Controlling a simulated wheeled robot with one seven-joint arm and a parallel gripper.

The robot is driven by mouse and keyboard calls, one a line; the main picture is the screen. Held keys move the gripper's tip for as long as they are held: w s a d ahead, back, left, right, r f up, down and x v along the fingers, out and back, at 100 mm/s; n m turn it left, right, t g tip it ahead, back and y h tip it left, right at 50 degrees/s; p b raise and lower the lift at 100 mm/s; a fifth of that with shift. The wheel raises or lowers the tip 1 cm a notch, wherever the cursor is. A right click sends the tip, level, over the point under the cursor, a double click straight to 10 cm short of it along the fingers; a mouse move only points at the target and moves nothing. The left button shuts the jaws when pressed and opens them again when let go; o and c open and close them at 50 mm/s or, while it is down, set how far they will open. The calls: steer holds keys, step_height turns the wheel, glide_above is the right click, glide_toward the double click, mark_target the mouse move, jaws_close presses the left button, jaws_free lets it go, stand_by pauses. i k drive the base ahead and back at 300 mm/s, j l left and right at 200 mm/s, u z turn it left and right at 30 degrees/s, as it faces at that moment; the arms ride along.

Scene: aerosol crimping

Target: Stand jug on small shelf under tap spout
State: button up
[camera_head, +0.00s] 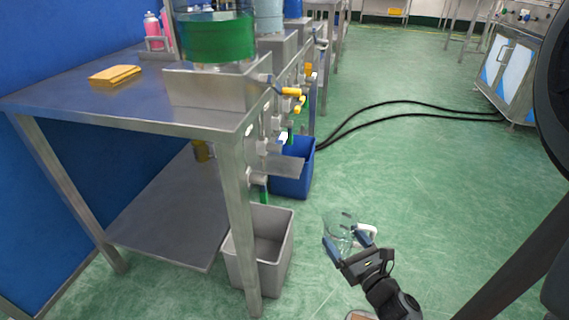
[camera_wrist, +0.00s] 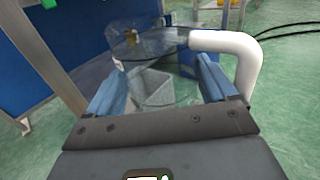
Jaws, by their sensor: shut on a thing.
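A clear jug with a white handle (camera_head: 338,228) is held between the blue-padded fingers of my gripper (camera_head: 350,246), low over the green floor. In the wrist view the jug's clear rim (camera_wrist: 150,42) shows between the fingers, and its white handle (camera_wrist: 245,60) is on the right. The jug looks upright and empty. A small steel shelf (camera_head: 284,167) juts from the front of the steel bench, left of and above my gripper. A tap with a yellow handle (camera_head: 290,92) sits above it. Which spout stands directly over the shelf is hard to tell.
A grey bin (camera_head: 290,222) stands on the floor by the bench leg, and a blue bin (camera_head: 305,185) behind it. The steel bench (camera_head: 130,110) holds a yellow cloth (camera_head: 115,75) and a green tank (camera_head: 215,38). Black hoses (camera_head: 400,103) cross the floor. Floor to the right is open.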

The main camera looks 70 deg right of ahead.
mark_target(293, 165)
steer(key=i+l, duration=0.2)
steer(key=l, duration=0.15)
steer(key=i+l, duration=0.4)
steer(key=l, duration=0.25)
